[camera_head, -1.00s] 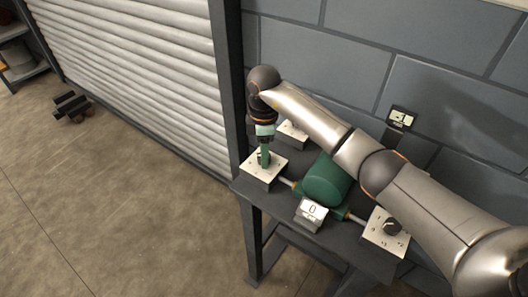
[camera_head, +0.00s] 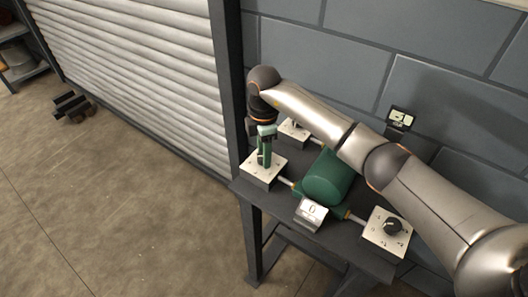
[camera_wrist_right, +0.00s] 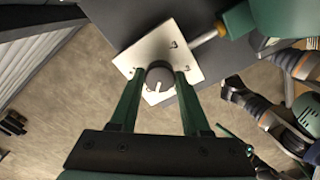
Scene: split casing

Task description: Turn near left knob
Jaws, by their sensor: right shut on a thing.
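The near left knob (camera_wrist_right: 160,72) is a dark round knob with a pale pointer mark, on a white plate (camera_wrist_right: 187,58) with small marks around it. In the head view, its white box (camera_head: 259,176) stands at the left end of the bench. My right gripper (camera_wrist_right: 160,76) points down over it with its green fingers on either side of the knob, shut on it. In the head view, the right gripper (camera_head: 264,163) hides the knob.
A green cylinder (camera_head: 326,178) sits mid-bench, with a small display (camera_head: 312,210) in front. Another knob box (camera_head: 386,233) stands right, and a third white box (camera_head: 293,130) behind is partly hidden by my arm. A wall device (camera_head: 400,118) hangs behind.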

